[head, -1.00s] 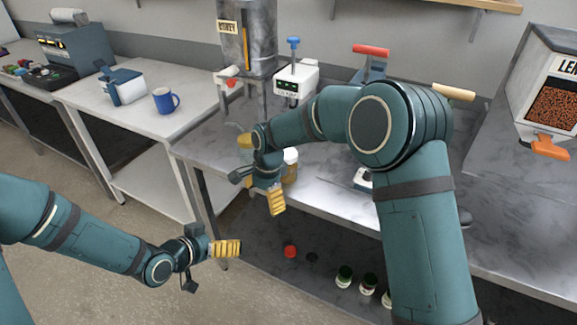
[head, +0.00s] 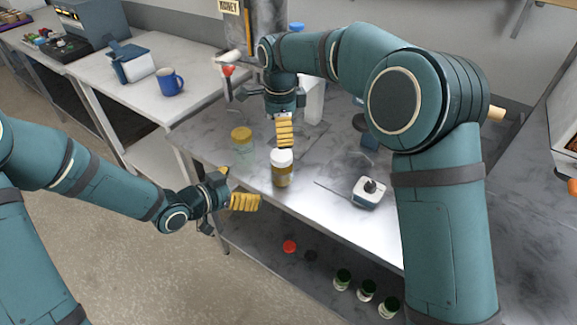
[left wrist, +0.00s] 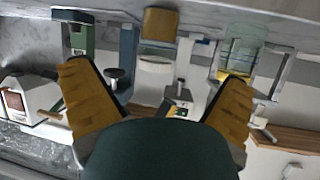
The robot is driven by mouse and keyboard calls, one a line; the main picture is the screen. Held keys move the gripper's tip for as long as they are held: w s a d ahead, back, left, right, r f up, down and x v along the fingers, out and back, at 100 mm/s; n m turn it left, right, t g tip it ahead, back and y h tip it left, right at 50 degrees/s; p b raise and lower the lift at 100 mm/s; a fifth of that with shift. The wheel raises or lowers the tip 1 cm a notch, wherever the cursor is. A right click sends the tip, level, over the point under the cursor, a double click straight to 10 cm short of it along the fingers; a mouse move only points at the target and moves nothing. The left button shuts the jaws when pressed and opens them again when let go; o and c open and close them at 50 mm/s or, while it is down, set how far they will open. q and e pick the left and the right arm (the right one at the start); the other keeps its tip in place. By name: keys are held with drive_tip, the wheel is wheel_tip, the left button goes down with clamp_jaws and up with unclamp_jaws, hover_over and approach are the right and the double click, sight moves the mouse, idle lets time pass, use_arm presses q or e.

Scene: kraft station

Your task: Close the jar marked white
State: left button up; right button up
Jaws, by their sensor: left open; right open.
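The jar with a white lid (head: 282,164) and amber contents stands upright on the metal table. The lid sits at its top; I cannot tell whether it is tight. It also shows upside down between the fingers in the left wrist view (left wrist: 156,55). My right gripper (head: 284,131) points down over the jar, its fingertips close to the lid; any contact is unclear. My left gripper (head: 237,188) is open and empty at the table's front edge, left of the jar and pointing towards it. A clear jar with a yellow lid (head: 241,136) stands behind it to the left.
A white device with a dark knob (head: 368,192) stands to the right on the table. The lower shelf holds a red lid (head: 289,246) and several small jars (head: 366,290). A blue mug (head: 170,82) is on the left table. The table between jar and device is clear.

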sight(273, 175)
idle(0.4)
use_arm(q)
drive_tip(key=x, duration=1.3)
drive_tip(key=shift+w+d+f, duration=0.15)
drive_tip(key=shift+w+d, duration=0.05)
drive_tip(key=shift+d, duration=0.1)
